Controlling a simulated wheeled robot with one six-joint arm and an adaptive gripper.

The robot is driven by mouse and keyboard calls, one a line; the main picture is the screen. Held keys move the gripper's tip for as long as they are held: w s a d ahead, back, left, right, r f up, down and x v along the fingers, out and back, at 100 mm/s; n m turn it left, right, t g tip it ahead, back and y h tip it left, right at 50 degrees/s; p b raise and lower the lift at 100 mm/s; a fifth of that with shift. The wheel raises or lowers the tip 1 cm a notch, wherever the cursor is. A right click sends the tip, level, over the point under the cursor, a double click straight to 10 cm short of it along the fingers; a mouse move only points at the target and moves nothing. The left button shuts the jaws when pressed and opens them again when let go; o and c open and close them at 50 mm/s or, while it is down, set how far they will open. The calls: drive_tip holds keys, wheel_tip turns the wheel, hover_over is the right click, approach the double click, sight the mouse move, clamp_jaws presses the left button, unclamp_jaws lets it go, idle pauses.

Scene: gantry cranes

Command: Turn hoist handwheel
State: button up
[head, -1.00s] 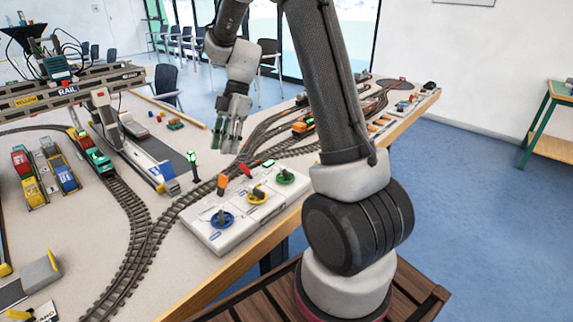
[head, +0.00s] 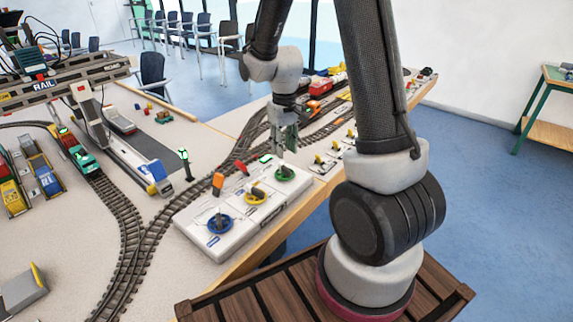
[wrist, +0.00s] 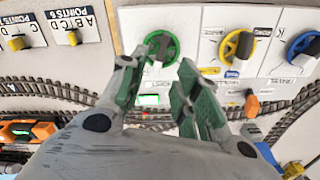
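A white control panel (head: 190,222) at the table's front edge carries three handwheels: blue (head: 219,224), yellow (head: 255,195) and green (head: 285,175). I cannot read which is the hoist wheel. My gripper (head: 288,138) hangs fingers down above the green wheel end of the panel. In the wrist view, my gripper (wrist: 158,68) is open with green-padded fingers apart and nothing between them. The green wheel (wrist: 161,46) lies just beyond the fingertips, roughly between them. The yellow wheel (wrist: 236,47) and blue wheel (wrist: 304,46) sit to its right.
An orange lever (head: 218,181) and a red lever (head: 242,168) stand on the panel. Model tracks (head: 130,225) run behind it. A signal post (head: 186,163) with a green light stands near. A gantry crane (head: 60,87) stands at left. Yellow point knobs (head: 318,160) lie to the right.

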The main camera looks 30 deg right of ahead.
sight(284, 166)
wheel_tip(284, 166, down, 7)
drive_tip(key=shift+f, duration=0.15)
clamp_jaws()
